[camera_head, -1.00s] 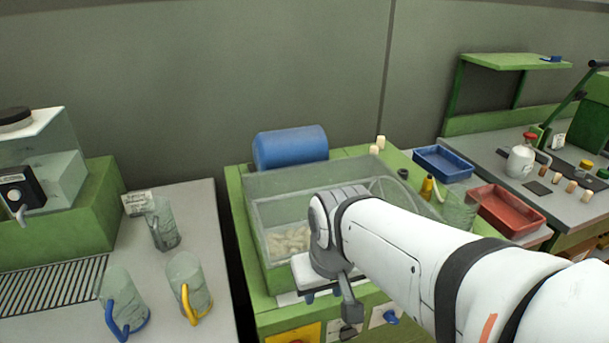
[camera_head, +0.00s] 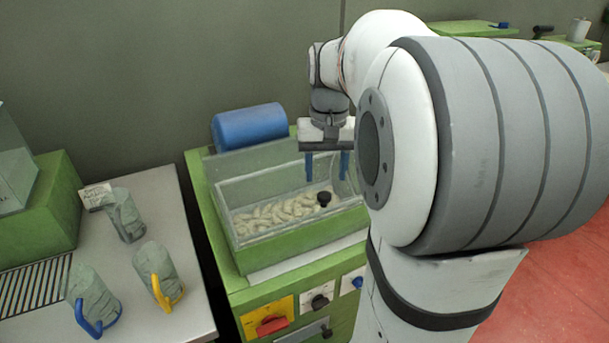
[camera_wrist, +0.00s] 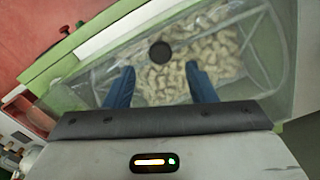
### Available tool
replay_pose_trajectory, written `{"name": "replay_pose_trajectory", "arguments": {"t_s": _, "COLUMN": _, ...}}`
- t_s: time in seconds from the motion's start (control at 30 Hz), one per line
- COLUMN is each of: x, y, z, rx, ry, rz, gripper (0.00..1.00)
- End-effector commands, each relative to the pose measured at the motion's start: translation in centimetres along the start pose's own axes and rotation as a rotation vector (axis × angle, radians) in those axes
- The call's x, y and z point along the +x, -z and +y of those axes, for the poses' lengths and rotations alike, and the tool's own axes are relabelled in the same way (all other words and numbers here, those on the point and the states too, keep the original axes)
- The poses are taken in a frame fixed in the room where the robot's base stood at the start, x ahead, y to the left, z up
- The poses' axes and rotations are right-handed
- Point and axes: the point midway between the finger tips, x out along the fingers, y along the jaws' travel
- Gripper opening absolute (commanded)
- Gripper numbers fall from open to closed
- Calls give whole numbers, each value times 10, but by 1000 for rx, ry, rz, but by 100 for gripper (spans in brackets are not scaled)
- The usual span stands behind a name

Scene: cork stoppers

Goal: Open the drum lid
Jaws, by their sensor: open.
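A clear-walled tub (camera_head: 262,242) with pale corks (camera_head: 275,212) inside sits on the green machine. A black knob (camera_head: 324,198) shows over the corks near the tub's right part. It seems to sit on a clear lid, whose edges I cannot make out. My gripper (camera_head: 327,168) is open and empty, its blue fingers pointing down above the knob. In the wrist view, the knob (camera_wrist: 161,51) appears just beyond my gripper (camera_wrist: 160,78), centred between the fingers and apart from them. My arm hides the tub's right end.
A blue cylinder (camera_head: 249,126) lies behind the tub. The machine's front carries a red knob (camera_head: 271,325) on a yellow plate and a dark knob (camera_head: 319,301). A wall rises behind.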

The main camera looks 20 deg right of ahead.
Motion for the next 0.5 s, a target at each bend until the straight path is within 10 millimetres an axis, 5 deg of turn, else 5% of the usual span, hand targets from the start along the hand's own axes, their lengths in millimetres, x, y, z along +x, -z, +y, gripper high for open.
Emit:
{"name": "replay_pose_trajectory", "arguments": {"t_s": 0.2, "x": 36, "y": -1, "z": 0, "rx": -2, "ry": 0, "rz": -2, "gripper": 50}}
{"name": "replay_pose_trajectory", "arguments": {"t_s": 0.5, "x": 55, "y": 0, "z": -1, "rx": -3, "ry": 0, "rz": 1, "gripper": 50}}
